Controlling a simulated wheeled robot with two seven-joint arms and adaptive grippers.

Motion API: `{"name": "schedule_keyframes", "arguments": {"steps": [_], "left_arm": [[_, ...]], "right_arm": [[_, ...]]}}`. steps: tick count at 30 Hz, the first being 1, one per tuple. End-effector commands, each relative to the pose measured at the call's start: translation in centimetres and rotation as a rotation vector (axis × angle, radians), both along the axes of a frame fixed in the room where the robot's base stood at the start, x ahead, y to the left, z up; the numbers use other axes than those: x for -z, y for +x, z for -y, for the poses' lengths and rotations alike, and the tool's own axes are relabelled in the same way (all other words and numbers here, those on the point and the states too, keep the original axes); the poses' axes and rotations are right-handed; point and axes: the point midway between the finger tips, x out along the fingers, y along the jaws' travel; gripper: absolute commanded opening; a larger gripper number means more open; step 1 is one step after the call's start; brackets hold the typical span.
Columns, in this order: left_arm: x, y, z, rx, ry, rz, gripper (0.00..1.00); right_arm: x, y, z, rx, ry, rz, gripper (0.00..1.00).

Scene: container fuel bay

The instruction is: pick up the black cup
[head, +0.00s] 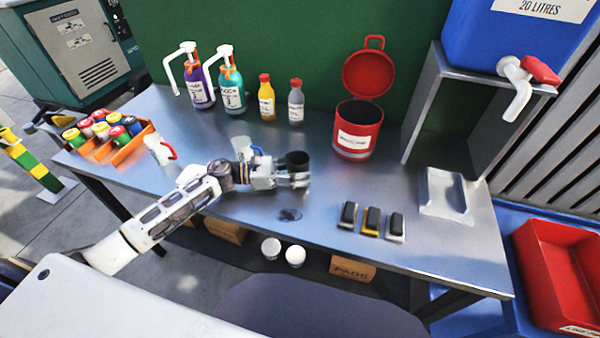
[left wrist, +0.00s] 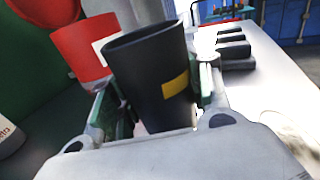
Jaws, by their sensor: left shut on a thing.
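The black cup (head: 297,161) is in my left gripper (head: 290,180), over the middle of the table. In the left wrist view the cup (left wrist: 150,75) is dark with a yellow patch on its side, upright but slightly tilted in the picture, its open rim up. The fingers of the left gripper (left wrist: 160,115) are shut on it from both sides. A dark round spot, perhaps its shadow, lies on the table below the gripper, so the cup seems held above the surface. My right gripper is not in view.
A red lidded bin (head: 357,143) stands behind the cup to the right. Several dark-topped blocks (head: 372,221) and a grey tray (head: 444,193) are at right.

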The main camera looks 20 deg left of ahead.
Motion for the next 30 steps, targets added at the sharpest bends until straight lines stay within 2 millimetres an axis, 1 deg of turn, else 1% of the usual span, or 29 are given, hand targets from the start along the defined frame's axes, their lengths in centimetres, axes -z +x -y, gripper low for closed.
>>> {"name": "schedule_keyframes", "arguments": {"steps": [21, 30], "left_arm": [[-5.2, 0.1, 0.0, -0.001, 0.001, 0.003, 0.23], [-7.0, 0.0, 0.0, 0.0, 0.001, 0.002, 0.23]], "right_arm": [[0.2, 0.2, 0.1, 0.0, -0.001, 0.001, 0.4], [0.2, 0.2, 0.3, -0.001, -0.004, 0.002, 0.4]]}}
